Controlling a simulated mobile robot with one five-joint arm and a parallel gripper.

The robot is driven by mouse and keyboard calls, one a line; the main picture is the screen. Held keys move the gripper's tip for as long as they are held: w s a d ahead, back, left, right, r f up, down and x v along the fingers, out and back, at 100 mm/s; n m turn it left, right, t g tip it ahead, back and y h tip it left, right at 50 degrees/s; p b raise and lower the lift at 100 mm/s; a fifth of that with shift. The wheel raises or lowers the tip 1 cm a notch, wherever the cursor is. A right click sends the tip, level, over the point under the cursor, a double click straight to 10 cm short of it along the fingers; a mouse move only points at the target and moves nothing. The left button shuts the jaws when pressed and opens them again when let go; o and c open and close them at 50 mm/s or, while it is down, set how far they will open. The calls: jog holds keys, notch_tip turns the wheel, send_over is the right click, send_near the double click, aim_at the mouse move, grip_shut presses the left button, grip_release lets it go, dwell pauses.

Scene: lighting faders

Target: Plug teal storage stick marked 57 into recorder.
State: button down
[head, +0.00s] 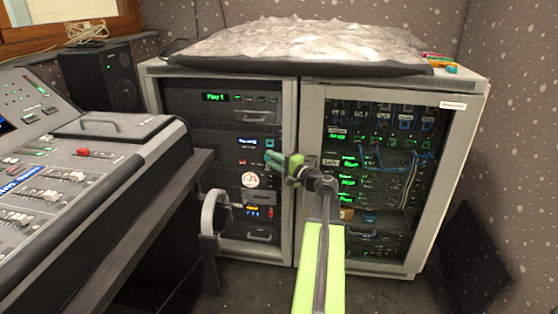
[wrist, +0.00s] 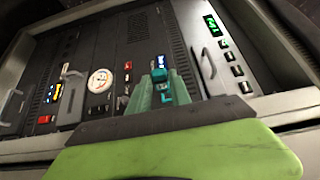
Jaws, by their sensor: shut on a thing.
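My gripper (head: 286,165) is shut on a teal storage stick (head: 271,157), held in front of the left rack cabinet. In the wrist view, the stick (wrist: 166,93) sits between the green fingers of my gripper (wrist: 158,96) and points at the rack front. The mark on it is too small to read. A rack unit with a small blue display (head: 248,142), which looks like the recorder, is just behind the stick; its display also shows in the wrist view (wrist: 161,61). The stick hides the socket area, so I cannot tell whether it touches the panel.
The right rack cabinet (head: 478,100) has cables and green displays. Several small coloured sticks (head: 441,64) lie on its top.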

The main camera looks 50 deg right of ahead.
jog(key=shift+w+a, duration=0.35)
jog(key=shift+a, duration=0.05)
jog(key=shift+w+d, duration=0.35)
jog(key=shift+w, duration=0.05)
jog(key=shift+w+d, duration=0.55)
jog(key=shift+d, duration=0.4)
jog(key=shift+w+d, duration=0.55)
jog(key=shift+d, duration=0.35)
jog(key=shift+w+d, duration=0.45)
jog(key=shift+d, duration=0.3)
